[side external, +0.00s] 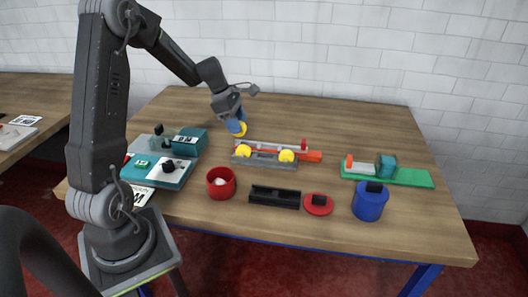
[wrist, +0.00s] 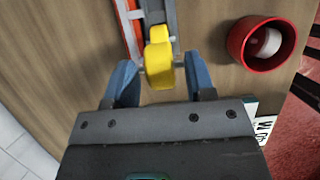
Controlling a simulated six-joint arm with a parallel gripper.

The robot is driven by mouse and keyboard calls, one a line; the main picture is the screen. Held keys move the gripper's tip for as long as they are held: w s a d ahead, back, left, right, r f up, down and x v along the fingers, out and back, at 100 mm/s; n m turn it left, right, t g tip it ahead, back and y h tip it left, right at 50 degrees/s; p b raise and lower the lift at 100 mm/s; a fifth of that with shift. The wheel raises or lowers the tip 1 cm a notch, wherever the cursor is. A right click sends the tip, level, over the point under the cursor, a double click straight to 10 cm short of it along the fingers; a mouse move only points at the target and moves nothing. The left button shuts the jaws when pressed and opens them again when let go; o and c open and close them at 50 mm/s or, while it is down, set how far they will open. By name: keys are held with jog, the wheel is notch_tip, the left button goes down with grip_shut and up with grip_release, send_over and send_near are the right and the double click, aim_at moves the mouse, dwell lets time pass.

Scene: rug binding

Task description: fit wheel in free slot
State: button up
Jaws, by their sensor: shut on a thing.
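My gripper (side external: 237,126) has blue fingers, shut on a yellow wheel (side external: 241,130). It holds the wheel above the table, behind the left end of a grey rack (side external: 264,161). Two other yellow wheels sit in the rack, one near its left end (side external: 243,151) and one toward the right (side external: 286,156). In the wrist view the held wheel (wrist: 159,68) is between the fingertips, with a pin showing at its side. A rack wheel (wrist: 159,34) appears just beyond it, partly overlapped. The rack's slots are too small or hidden to make out.
An orange-red strip (side external: 313,157) lies behind the rack. A red cup (side external: 221,189) with something white inside, a black tray (side external: 274,197), a red lid (side external: 318,209) and a blue pot (side external: 369,206) stand in front. A teal device (side external: 160,173) is left; a green board (side external: 410,178) is right.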

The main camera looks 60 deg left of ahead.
jog(key=w+d+f, duration=0.2)
jog(key=w, duration=0.1)
jog(key=w+d+f, duration=0.3)
jog(key=shift+d, duration=0.2)
jog(key=shift+f, duration=1.95)
jog(key=o, duration=0.6)
jog(key=shift+f, duration=0.15)
jog(key=shift+o, duration=0.2)
